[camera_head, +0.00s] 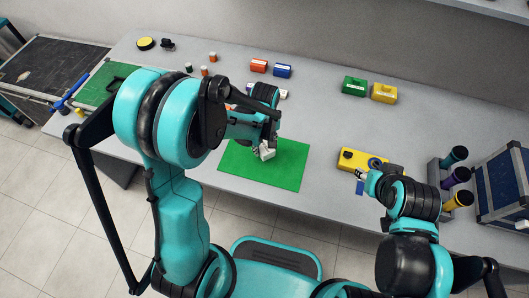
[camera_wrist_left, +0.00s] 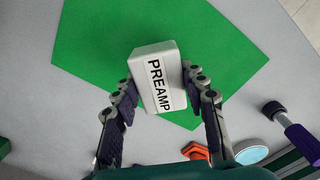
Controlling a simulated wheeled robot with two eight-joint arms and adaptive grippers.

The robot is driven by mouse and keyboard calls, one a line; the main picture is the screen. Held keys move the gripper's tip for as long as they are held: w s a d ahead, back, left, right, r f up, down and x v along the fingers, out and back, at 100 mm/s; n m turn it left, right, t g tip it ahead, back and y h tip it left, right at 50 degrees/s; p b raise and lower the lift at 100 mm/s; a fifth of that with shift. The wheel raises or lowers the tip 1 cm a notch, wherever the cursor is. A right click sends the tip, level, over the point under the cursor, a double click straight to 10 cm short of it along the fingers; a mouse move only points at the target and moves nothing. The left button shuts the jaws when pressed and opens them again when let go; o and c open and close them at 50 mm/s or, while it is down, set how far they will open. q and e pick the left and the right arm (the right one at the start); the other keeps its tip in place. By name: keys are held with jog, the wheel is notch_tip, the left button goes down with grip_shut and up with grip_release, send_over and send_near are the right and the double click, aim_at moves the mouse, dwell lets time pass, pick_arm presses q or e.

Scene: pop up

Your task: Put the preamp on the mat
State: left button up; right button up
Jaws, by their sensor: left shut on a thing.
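The preamp is a small white box; its white body (camera_head: 267,153) shows in the head view over the green mat (camera_head: 288,176). In the left wrist view the preamp (camera_wrist_left: 143,62) has a label reading PREAMP and lies between my left gripper's fingers (camera_wrist_left: 157,100), over the green mat (camera_wrist_left: 95,35). My left gripper (camera_head: 264,145) is shut on the preamp. I cannot tell whether the preamp touches the mat. My right gripper (camera_head: 361,174) is beside a yellow box, right of the mat; its fingers are too small to read.
The yellow box (camera_head: 352,159) lies right of the mat. Green (camera_head: 354,86) and yellow (camera_head: 384,93) boxes stand at the back. Orange (camera_head: 258,65) and blue (camera_head: 282,71) boxes stand farther left. A rack with bottles (camera_head: 458,176) and a blue case (camera_head: 503,185) are at the right.

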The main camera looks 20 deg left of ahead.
aim_at(265, 151)
pick_arm(q)
jog(key=shift+f+b, duration=0.85)
jog(key=shift+f, duration=1.05)
jog(key=shift+f, duration=0.1)
jog(key=o, duration=1.3)
jog(key=shift+o, duration=0.2)
